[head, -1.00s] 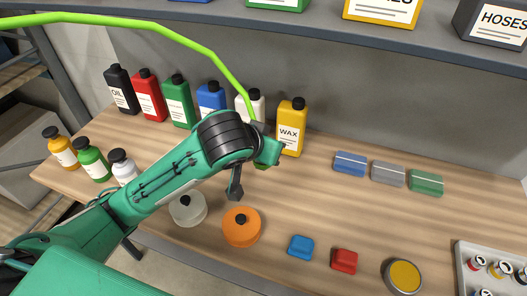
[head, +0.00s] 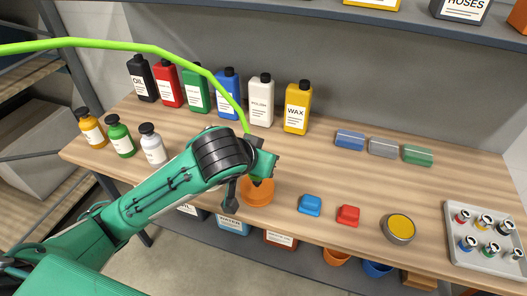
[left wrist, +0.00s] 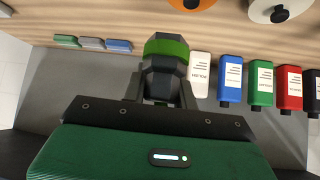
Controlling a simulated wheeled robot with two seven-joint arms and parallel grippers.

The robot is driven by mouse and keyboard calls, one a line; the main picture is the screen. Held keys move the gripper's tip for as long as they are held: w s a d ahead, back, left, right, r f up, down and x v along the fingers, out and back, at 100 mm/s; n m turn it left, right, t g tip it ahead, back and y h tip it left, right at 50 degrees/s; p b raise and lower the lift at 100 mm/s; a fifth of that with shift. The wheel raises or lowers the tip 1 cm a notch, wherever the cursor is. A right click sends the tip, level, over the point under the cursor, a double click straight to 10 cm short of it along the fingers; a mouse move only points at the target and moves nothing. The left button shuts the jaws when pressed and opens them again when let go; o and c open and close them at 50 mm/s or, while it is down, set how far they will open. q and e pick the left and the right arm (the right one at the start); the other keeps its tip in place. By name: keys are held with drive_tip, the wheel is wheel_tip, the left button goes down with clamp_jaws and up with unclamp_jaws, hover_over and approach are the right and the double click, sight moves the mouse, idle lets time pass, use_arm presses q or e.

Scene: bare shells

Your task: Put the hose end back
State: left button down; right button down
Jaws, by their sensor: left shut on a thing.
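The bright green hose (head: 150,46) comes in from the left in the head view, arches over the bottles and drops to my left gripper (head: 262,168). My left gripper is shut on the hose end, held over the bench near an orange round pot (head: 257,194). In the left wrist view the dark hose end (left wrist: 163,75) with a green band sits between the jaws of my left gripper (left wrist: 160,92). The gripper and wrist hide the hose end's tip in the head view. My right gripper is not in view.
A wooden bench (head: 330,170) has a row of bottles at its back, including the yellow wax bottle (head: 297,107). Blue and red small blocks, a yellow-topped tin (head: 398,228) and a tray (head: 486,205) stand to the right. A shelf (head: 420,24) runs above.

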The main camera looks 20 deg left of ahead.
use_arm(q)
drive_tip(key=s+a+f, duration=0.2)
drive_tip(key=f, duration=0.5)
drive_tip(key=s+a+f+n+y, duration=0.1)
drive_tip(key=s+a+f, duration=0.1)
drive_tip(key=f, duration=0.5)
drive_tip(key=s+a+f+n, duration=0.1)
drive_tip(key=s+a+f, duration=0.1)
drive_tip(key=f, duration=0.5)
drive_tip(key=shift+s+a+f+y, duration=0.3)
drive_tip(key=shift+s+f, duration=0.1)
drive_tip(key=shift+s, duration=0.35)
